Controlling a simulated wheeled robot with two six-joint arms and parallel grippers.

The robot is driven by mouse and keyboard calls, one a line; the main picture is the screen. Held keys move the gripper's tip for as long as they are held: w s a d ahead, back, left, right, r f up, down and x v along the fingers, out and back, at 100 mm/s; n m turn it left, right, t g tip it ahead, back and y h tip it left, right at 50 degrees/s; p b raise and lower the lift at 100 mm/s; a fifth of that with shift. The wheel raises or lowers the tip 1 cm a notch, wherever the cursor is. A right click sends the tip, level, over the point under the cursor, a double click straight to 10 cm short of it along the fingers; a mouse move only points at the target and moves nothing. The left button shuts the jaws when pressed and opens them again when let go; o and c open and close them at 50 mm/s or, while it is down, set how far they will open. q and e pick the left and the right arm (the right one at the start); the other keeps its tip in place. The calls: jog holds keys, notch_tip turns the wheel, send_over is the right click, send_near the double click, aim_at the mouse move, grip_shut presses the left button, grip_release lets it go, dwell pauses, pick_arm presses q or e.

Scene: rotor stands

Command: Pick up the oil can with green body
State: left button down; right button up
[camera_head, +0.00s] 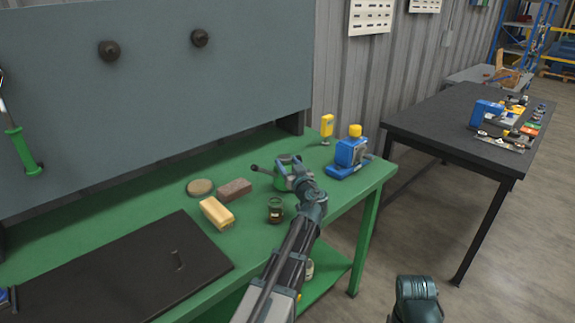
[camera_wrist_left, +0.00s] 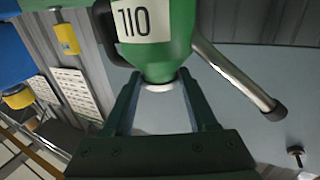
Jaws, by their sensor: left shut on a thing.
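The oil can with green body (camera_head: 281,183) is at the right part of the green workbench, partly hidden by my left gripper (camera_head: 291,164). Its spout with a dark tip points left. In the wrist view the green body (camera_wrist_left: 166,58) fills the top middle, with a white label reading 110 and the metal spout (camera_wrist_left: 238,75) at right. The fingers of my left gripper (camera_wrist_left: 158,88) are on either side of the can's narrowing end and shut on it. I cannot tell whether the can touches the bench. My right gripper's jaws are not in view.
A blue and yellow device (camera_head: 351,152) and a yellow item (camera_head: 327,127) stand right of the can. A dark jar (camera_head: 275,211), a brown block (camera_head: 234,190), a yellow block (camera_head: 216,213) and a round tan disc (camera_head: 199,187) sit nearby. A black table (camera_head: 440,118) stands at right.

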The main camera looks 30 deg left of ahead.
aim_at(288, 167)
pick_arm(q)
notch_tip(288, 167, up, 8)
jog(key=p, duration=0.7)
jog(key=shift+r, duration=0.1)
jog(key=c, duration=0.8)
grip_release()
grip_shut()
notch_tip(288, 167, up, 4)
jog(key=p, duration=0.4)
